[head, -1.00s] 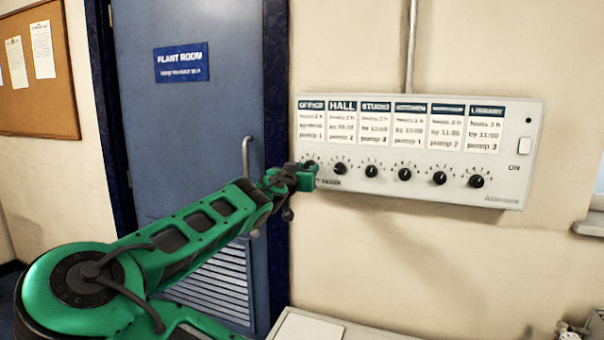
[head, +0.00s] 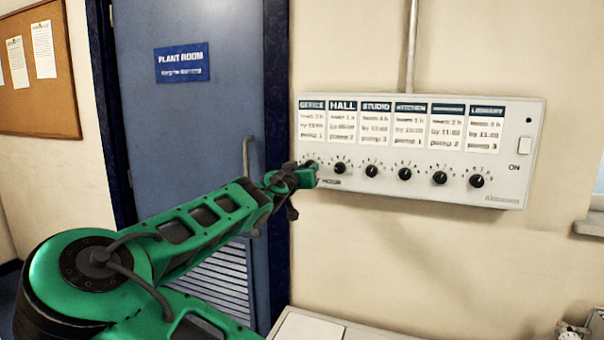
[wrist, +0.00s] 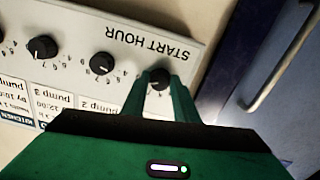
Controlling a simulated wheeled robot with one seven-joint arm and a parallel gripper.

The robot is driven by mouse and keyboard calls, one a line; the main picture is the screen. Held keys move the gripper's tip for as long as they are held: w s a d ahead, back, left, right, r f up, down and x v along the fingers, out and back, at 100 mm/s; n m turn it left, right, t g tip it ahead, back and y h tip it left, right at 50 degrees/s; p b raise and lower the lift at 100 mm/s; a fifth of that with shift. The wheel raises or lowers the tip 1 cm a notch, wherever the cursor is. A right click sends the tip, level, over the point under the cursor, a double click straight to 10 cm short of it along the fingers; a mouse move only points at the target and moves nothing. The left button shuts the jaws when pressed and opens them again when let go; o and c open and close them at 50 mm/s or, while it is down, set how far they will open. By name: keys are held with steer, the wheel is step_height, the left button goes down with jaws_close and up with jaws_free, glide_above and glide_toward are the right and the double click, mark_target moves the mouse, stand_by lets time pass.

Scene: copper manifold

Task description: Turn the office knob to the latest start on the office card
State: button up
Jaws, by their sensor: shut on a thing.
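The office card (head: 312,121) is the leftmost of the row of cards on the white control panel (head: 420,187). Its small print is too blurred to read with certainty. The office knob (wrist: 159,78) is black and round, at the panel's end in the wrist view. My gripper (wrist: 160,76) is shut on this knob, a green finger on each side. In the head view my gripper (head: 312,172) covers most of the office knob beneath the office card. The knob's pointer and most of its scale are hidden by the fingers.
The hall knob (head: 340,168) sits close to the right of my gripper, with several more knobs in the row.

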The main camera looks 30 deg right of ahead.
steer(key=n, duration=0.5)
steer(key=shift+r, duration=0.1)
steer(key=n, duration=0.5)
stand_by(0.4)
steer(key=o, duration=1.1)
steer(key=shift+w, duration=0.1)
steer(key=v, duration=1)
steer(key=shift+s+a, duration=0.25)
